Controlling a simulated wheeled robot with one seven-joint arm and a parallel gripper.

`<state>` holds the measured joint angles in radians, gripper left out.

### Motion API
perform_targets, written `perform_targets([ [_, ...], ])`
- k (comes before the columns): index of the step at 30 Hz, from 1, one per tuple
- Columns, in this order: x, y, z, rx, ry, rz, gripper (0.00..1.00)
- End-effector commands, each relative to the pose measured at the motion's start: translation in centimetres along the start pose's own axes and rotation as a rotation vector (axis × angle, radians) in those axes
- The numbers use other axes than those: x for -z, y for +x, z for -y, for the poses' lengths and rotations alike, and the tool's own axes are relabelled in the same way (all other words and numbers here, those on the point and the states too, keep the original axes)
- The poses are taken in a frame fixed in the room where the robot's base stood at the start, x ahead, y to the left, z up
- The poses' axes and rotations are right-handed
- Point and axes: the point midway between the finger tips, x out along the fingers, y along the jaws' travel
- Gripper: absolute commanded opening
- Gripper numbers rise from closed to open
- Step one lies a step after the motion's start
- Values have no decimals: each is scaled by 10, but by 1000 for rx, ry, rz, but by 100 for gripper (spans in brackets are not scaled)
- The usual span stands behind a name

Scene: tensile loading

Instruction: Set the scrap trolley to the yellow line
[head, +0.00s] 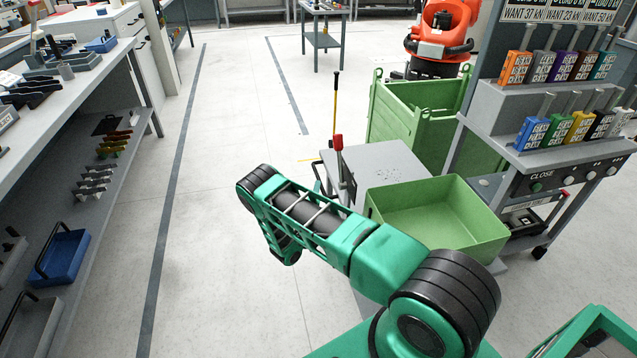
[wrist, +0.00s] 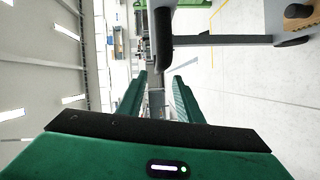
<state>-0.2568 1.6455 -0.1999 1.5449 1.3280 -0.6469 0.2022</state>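The scrap trolley, as I take it, is the grey flat-topped cart (head: 375,163) with a light green open bin (head: 440,215), right of my arm in the head view. A short piece of the yellow line (head: 310,160) shows on the floor left of it. In the wrist view, the yellow line (wrist: 213,60) runs along the floor. A black handle bar (wrist: 163,38) on a grey arm, seemingly the trolley's, stands just beyond my gripper (wrist: 159,76). The green fingers are apart, with nothing clearly held; whether they touch the bar I cannot tell. In the head view, my arm hides the gripper.
A large green crate (head: 405,125) stands behind the cart, with an orange robot (head: 440,35) beyond. A rack with coloured boxes (head: 570,127) is at the right. A workbench (head: 60,80) with a lower shelf lines the left. The floor between is clear.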

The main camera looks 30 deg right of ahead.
Motion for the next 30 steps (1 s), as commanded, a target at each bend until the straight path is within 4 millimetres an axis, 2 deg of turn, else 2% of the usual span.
perform_targets([
  [6,0,40,-1,-2,4,1,32],
  [12,0,67,0,0,3,1,32],
  [18,0,80,0,1,1,0,32],
  [26,1,81,0,1,1,0,32],
  [27,1,81,0,1,1,0,30],
  [30,1,81,0,1,1,0,6],
])
